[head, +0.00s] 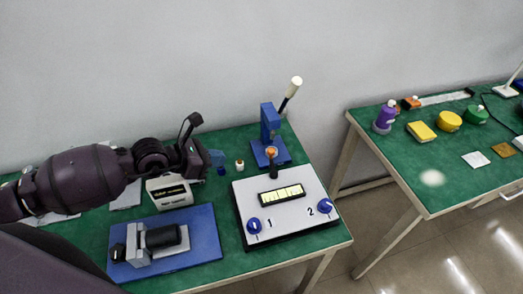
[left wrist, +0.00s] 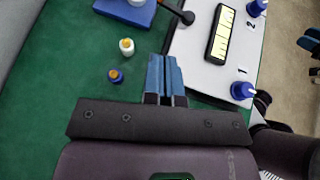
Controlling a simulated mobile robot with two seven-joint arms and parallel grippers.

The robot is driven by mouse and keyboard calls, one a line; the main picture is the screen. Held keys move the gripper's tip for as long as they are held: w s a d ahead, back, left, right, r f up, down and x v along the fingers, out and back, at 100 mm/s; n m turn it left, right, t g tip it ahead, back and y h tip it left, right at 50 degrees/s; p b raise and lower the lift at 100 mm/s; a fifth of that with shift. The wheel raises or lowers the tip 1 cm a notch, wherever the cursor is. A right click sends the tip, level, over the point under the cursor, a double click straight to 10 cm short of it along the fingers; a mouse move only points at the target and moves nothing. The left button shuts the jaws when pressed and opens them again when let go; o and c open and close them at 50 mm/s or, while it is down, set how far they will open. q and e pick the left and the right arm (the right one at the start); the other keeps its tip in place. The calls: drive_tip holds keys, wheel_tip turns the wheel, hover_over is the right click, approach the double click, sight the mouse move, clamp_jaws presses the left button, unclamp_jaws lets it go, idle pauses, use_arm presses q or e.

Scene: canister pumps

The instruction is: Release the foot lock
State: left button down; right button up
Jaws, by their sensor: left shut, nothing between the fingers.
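No part that I can clearly identify as a foot lock shows in either view. My left gripper (head: 216,158) is shut and empty above the green left table, left of a blue lever press (head: 269,130) with a white-tipped handle. In the left wrist view its blue fingers (left wrist: 165,75) are together, with nothing between them. A purple canister (head: 384,118) stands on the right table. My right gripper is not in view.
A blue board (head: 166,243) carries a grey vise-like device with a black cylinder. A white meter box (head: 169,192) sits behind it. The right table (head: 440,165) holds a yellow sponge (head: 421,131).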

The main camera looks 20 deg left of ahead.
use_arm(q)
approach(271, 155)
drive_tip(key=w+d+f, duration=0.2)
drive_tip(key=w+f, duration=0.1)
drive_tip(key=shift+w+d+f, duration=0.1)
drive_tip(key=shift+w+f, duration=0.05)
drive_tip(key=shift+f, duration=0.1)
drive_tip(key=shift+w+d, duration=0.6)
drive_tip(key=shift+b, duration=0.35)
drive_tip(key=shift+w+f, duration=0.1)
drive_tip(key=shift+m+b, duration=0.3)
drive_tip(key=shift+b, duration=0.05)
